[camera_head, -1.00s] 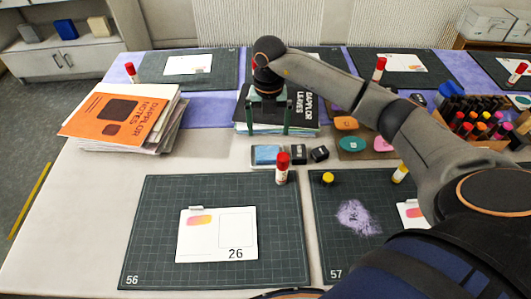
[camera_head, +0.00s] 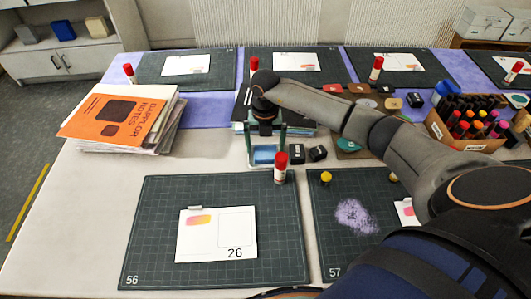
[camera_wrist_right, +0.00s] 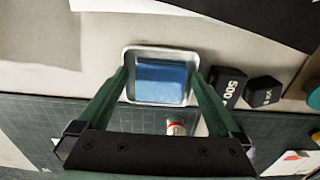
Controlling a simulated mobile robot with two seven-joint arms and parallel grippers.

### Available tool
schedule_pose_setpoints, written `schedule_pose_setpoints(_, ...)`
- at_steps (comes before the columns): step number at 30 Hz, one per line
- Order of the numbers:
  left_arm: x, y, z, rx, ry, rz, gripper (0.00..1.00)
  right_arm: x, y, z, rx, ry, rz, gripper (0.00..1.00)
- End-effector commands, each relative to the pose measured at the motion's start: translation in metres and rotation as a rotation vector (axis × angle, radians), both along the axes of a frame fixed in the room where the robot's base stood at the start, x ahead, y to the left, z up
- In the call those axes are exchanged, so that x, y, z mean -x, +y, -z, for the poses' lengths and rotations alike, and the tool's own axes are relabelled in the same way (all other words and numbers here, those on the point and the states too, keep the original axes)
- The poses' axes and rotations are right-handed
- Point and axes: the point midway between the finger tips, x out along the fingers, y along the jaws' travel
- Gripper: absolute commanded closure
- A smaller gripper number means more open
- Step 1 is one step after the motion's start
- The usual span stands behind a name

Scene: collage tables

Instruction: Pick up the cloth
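The cloth (camera_head: 265,156) looks like a small folded blue piece lying in a shallow metal tray in the middle of the near table. In the right wrist view the cloth (camera_wrist_right: 161,82) fills much of the tray (camera_wrist_right: 157,50). My right gripper (camera_head: 266,143) points down over the tray. Its two green fingers are spread, one on the left and one on the right of the cloth, with nothing between them gripped. How far the fingertips are above the tray is hard to tell. My left gripper is not in view.
A red-capped glue stick (camera_head: 280,168) stands just in front of the tray. Black stamp blocks (camera_head: 318,153) sit close to its right. Dark books lie behind it. An orange-topped stack (camera_head: 118,117) is at left, a marker crate (camera_head: 468,128) at right. Table between stack and tray is clear.

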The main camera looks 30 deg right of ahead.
Motion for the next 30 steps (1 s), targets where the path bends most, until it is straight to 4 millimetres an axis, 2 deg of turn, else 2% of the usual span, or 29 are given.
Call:
schedule_pose_setpoints(2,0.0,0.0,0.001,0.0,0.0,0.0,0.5,0.003,0.001,0.006,0.001,0.01,-0.001,0.18)
schedule_pose_setpoints(17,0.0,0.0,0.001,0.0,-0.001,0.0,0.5,0.005,0.002,0.008,-0.002,0.014,-0.003,0.74)
schedule_pose_setpoints(25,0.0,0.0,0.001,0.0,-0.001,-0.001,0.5,0.004,0.003,0.004,-0.004,0.013,-0.004,0.74)
schedule_pose_setpoints(30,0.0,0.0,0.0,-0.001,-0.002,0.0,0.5,0.002,0.001,-0.024,-0.001,0.006,-0.003,0.74)
